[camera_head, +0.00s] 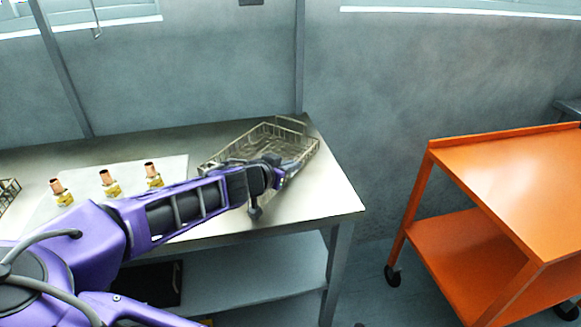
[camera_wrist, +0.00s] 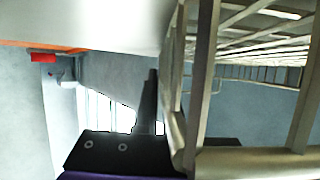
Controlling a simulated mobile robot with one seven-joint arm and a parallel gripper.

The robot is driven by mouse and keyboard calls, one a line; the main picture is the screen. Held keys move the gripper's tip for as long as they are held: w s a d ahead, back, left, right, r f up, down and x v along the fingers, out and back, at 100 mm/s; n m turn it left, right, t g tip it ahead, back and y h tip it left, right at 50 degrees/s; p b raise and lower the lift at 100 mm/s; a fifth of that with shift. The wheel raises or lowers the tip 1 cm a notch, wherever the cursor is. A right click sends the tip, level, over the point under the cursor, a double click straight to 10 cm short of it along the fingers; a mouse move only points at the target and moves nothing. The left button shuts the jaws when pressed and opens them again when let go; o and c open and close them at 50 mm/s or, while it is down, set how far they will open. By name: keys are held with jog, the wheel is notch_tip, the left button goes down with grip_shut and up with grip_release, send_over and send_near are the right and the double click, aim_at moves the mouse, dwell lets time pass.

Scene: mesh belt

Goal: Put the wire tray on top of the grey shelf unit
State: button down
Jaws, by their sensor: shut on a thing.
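The wire tray (camera_head: 262,140) is a rectangular basket of metal wire at the right end of the steel table (camera_head: 325,190). My gripper (camera_head: 278,178) is at the tray's near right side and is shut on its wire wall. In the wrist view the tray's wires (camera_wrist: 205,75) fill the right side, with a dark finger of my gripper (camera_wrist: 160,108) against them. I cannot tell whether the tray touches the table. I cannot clearly identify the grey shelf unit; a small part of a grey surface (camera_head: 569,105) shows at the right edge.
Several copper-and-brass fittings (camera_head: 109,184) stand on a pale sheet on the table. Another wire basket (camera_head: 8,190) is cut off at the left edge. An orange cart (camera_head: 510,165) stands at the right, its top bare, with a floor gap between it and the table.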

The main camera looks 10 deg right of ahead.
jog(key=shift+f, duration=0.1)
jog(key=c, duration=1)
grip_release()
jog(key=shift+r, duration=0.2)
jog(key=p+v, duration=0.2)
jog(key=v, duration=1)
jog(key=shift+d, duration=0.1)
